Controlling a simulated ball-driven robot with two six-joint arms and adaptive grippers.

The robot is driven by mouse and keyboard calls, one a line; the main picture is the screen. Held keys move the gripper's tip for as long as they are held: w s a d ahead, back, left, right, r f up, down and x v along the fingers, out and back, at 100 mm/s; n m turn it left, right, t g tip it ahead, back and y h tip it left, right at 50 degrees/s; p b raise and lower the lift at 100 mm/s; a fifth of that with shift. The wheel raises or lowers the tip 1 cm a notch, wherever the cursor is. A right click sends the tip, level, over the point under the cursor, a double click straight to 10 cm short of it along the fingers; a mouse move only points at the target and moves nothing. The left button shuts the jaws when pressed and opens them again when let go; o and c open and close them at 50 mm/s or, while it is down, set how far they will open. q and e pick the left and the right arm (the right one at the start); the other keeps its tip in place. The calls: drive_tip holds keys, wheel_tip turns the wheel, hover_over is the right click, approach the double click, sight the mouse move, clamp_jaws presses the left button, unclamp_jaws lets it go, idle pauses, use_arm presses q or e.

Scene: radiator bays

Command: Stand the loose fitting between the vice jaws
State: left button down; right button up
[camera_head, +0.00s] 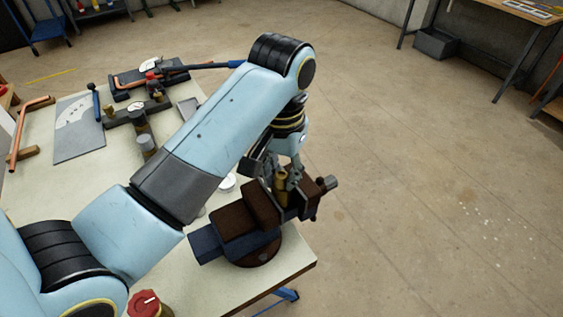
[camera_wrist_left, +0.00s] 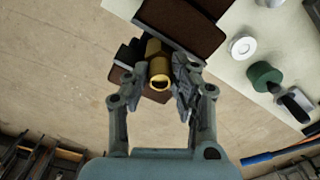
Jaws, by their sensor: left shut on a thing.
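The loose fitting is a small brass cylinder (camera_wrist_left: 158,68) held between the fingers of my left gripper (camera_wrist_left: 160,82). In the head view a bit of the fitting's brass (camera_head: 281,190) shows between the fingers of the left gripper (camera_head: 285,185). The vice (camera_head: 235,222), brown and dark blue, stands at the table's near right corner. The fitting is at the gap between its jaws, with a brown jaw block (camera_wrist_left: 185,28) on one side and darker vice parts (camera_wrist_left: 127,78) on the other. I cannot tell how deep it sits or whether it touches them. My right gripper is out of view.
My left arm hides the table's middle. A copper pipe (camera_head: 20,130) on wooden blocks, a grey sheet (camera_head: 78,130) and tools lie on the table's left and back. A red-topped object (camera_head: 144,303) stands near its front. The floor (camera_head: 430,170) to the right is clear.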

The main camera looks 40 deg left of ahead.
use_arm(q)
drive_tip(key=c, duration=1)
unclamp_jaws()
